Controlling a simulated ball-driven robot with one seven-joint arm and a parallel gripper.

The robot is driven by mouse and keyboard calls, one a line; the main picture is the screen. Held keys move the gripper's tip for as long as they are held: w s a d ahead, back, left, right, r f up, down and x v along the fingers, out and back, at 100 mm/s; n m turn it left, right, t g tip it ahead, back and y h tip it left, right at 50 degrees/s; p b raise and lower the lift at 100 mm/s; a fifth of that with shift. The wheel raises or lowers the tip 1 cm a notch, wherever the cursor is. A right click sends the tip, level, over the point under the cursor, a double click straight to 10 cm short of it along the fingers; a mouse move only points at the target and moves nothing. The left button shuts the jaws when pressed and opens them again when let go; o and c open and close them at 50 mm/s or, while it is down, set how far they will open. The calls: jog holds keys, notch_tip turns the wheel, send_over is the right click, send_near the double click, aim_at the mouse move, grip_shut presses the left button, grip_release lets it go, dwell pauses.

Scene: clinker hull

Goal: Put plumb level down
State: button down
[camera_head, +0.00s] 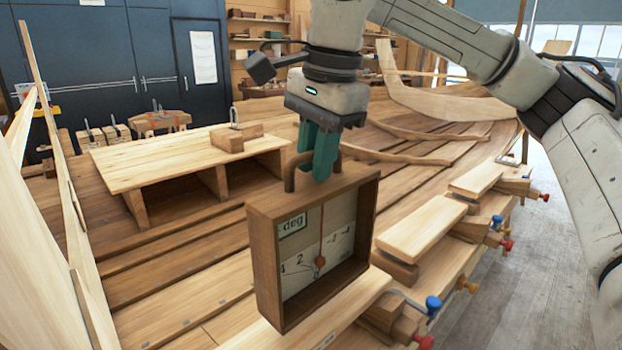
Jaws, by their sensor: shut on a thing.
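The plumb level (262,265) is a square wooden box frame with a pale dial marked "deg", a red pointer line and a dark handle on top. It hangs upright, slightly turned, in the middle of the head view. My gripper (318,170) has green fingers and is shut on the handle of the plumb level from above. The lower edge of the level overlaps a light plank (345,318) in the picture; I cannot tell whether it touches it. The level hides part of the hull planking behind it.
A low wooden bench (165,160) with a small wood block (228,143) stands at the left on the hull planking. Short planks (420,225) with clamps (505,243) line the right edge. A curved timber (430,100) rises at the back. Grey floor lies to the right.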

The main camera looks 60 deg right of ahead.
aim_at(311, 183)
jog(key=shift+w+a+f, duration=0.2)
jog(key=shift+a+f, duration=0.05)
notch_tip(311, 183, down, 3)
jog(key=shift+f, duration=0.5)
jog(key=c, duration=1.1)
grip_release()
jog(key=shift+o, duration=0.2)
jog(key=shift+r, duration=0.2)
